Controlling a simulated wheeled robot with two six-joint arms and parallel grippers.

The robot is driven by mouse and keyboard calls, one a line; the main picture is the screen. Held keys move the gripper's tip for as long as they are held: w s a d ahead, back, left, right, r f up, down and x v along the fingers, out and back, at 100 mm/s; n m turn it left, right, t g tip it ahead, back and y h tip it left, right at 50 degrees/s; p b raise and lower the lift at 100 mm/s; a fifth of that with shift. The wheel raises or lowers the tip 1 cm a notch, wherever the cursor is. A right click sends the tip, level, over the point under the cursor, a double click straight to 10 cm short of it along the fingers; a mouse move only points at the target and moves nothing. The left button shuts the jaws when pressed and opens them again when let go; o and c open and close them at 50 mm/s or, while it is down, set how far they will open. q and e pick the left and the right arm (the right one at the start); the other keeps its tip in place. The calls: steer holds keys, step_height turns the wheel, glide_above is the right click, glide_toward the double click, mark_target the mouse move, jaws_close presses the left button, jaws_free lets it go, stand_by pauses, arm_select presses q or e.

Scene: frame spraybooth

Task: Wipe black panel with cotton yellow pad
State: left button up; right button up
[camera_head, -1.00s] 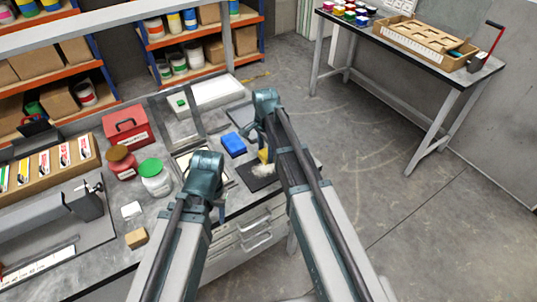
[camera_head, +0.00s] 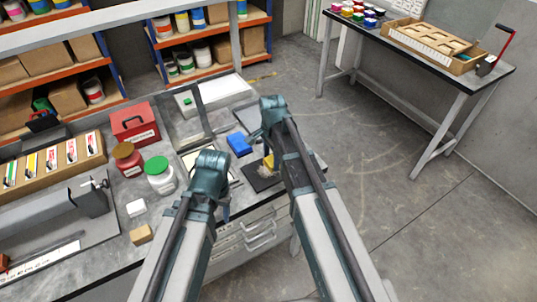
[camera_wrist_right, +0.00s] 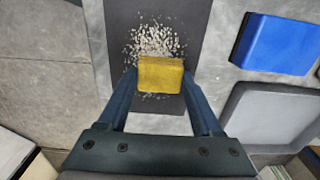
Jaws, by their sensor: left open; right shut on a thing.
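The black panel (camera_wrist_right: 195,20) lies flat on the grey bench, with pale crumbs scattered over its middle. It also shows in the head view (camera_head: 255,184), partly behind my right arm. The yellow pad (camera_wrist_right: 160,78) is between the fingers of my right gripper (camera_wrist_right: 159,76), which is shut on it. The pad is over the panel at the near side of the crumbs; I cannot tell whether it touches. It also shows in the head view (camera_head: 269,162). My left gripper (camera_head: 224,212) is open, left of the panel, mostly hidden behind its wrist.
A blue block (camera_head: 239,145) lies close to the panel, beside a grey tray (camera_wrist_right: 265,115). A green-lidded jar (camera_head: 159,175), a red-brown jar (camera_head: 128,159) and a red box (camera_head: 134,123) stand on the bench to the left. Open floor lies to the right.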

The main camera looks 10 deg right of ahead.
mark_target(278, 176)
steer(key=shift+s+d, duration=0.2)
steer(key=shift+s, duration=0.3)
steer(key=shift+s+d, duration=0.35)
steer(key=shift+s, duration=0.55)
steer(key=shift+s+d, duration=0.3)
steer(key=shift+s, duration=0.6)
steer(key=shift+a, duration=0.1)
steer(key=shift+s+a, duration=0.2)
steer(key=shift+a, duration=0.4)
steer(key=shift+w+a, duration=0.35)
steer(key=shift+w, duration=0.55)
steer(key=shift+w+a, duration=0.35)
steer(key=shift+w, duration=0.55)
